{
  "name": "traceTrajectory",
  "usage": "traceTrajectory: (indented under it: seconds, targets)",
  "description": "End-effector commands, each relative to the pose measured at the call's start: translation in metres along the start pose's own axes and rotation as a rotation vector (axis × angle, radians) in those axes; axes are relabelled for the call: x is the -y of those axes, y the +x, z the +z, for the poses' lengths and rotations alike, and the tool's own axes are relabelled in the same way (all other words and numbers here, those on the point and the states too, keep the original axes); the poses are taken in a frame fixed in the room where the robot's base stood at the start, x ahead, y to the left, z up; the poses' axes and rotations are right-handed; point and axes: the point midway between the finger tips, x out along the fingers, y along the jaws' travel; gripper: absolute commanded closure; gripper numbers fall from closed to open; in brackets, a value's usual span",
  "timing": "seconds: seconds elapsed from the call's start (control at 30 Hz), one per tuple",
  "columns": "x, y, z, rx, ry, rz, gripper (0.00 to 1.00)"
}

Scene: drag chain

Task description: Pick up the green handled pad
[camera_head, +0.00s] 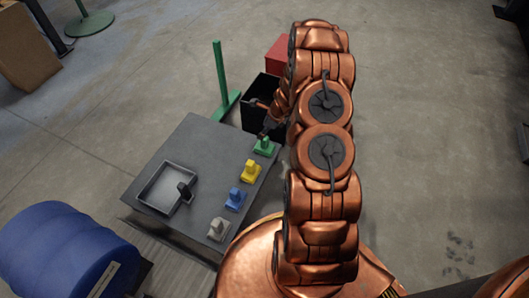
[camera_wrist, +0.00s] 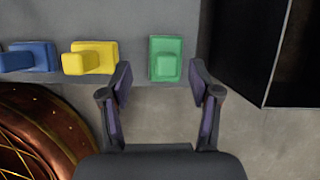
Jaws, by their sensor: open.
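The green handled pad (camera_head: 264,146) stands at the far right end of a row of pads along the edge of a grey table (camera_head: 190,140). In the wrist view the green pad (camera_wrist: 165,57) has its square handle facing the camera. My gripper (camera_wrist: 160,75) is open, its two fingers spread to the left and right of the pad's near part, with nothing between them held. In the head view my gripper (camera_head: 268,126) is close by the green pad, partly hidden by my arm. I cannot tell the height gap.
A yellow pad (camera_wrist: 92,58) and a blue pad (camera_wrist: 28,57) stand left of the green one; a whitish pad (camera_head: 219,229) is farther along. A black open bin (camera_head: 255,113) stands beyond the table's end, near a green post (camera_head: 220,80).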

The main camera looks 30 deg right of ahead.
Motion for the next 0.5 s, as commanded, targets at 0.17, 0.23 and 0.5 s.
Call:
traceTrajectory:
  seconds: [0.17, 0.23, 0.5]
  targets:
    - [0.008, 0.021, -0.02, -0.012, 0.067, -0.016, 0.38]
    - [0.008, 0.027, -0.022, -0.014, 0.072, -0.017, 0.38]
    - [0.009, 0.048, -0.022, -0.013, 0.071, -0.017, 0.38]
